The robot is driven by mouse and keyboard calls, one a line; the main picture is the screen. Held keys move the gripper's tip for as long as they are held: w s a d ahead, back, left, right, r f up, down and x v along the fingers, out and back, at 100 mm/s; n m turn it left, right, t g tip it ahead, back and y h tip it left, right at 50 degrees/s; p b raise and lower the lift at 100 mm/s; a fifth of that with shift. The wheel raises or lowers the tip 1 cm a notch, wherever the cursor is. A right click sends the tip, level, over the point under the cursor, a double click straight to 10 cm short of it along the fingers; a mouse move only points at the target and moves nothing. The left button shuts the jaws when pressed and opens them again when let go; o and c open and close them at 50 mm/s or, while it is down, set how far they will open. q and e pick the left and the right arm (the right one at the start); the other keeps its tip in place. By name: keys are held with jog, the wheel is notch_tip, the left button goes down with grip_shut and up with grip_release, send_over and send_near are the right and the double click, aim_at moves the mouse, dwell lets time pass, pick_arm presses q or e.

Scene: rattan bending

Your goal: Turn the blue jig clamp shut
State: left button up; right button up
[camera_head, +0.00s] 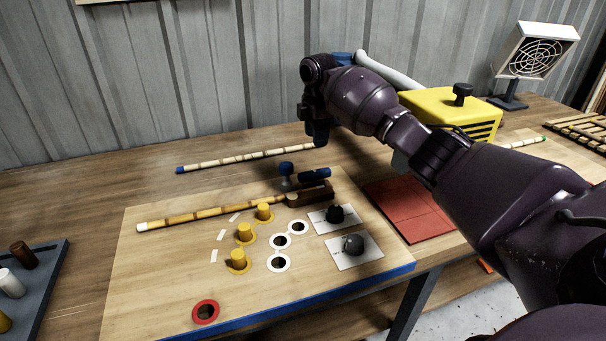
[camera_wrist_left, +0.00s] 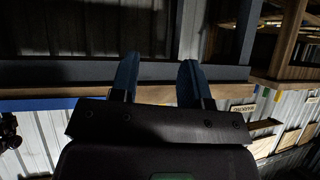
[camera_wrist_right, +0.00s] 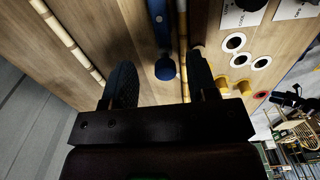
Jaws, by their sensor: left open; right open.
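The blue jig clamp has a blue handle (camera_head: 314,174) and a round blue knob (camera_head: 286,168) beside a brown wooden block (camera_head: 311,196) on the jig board (camera_head: 150,270). A yellow rattan pole (camera_head: 205,212) lies on the board with one end at the clamp. My right gripper (camera_head: 320,137) is open above and behind the clamp. In the right wrist view, the blue knob (camera_wrist_right: 165,69) shows between the open fingers (camera_wrist_right: 160,82), with the handle (camera_wrist_right: 157,20) beyond; contact cannot be told. My left gripper (camera_wrist_left: 158,75) is open and empty, away from the board, facing a dark ledge.
Several yellow pegs (camera_head: 244,233) and white-ringed holes (camera_head: 279,263) are on the board. Two dark knobs (camera_head: 353,245) stand on white labels. A second rattan pole (camera_head: 245,157) lies behind the board. A yellow machine (camera_head: 440,108) and red mat (camera_head: 408,208) are at right.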

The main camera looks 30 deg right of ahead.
aim_at(315, 171)
notch_tip(315, 171, down, 12)
jog(key=shift+w+r+b, duration=0.1)
jog(key=shift+b, duration=0.9)
jog(key=c, duration=0.9)
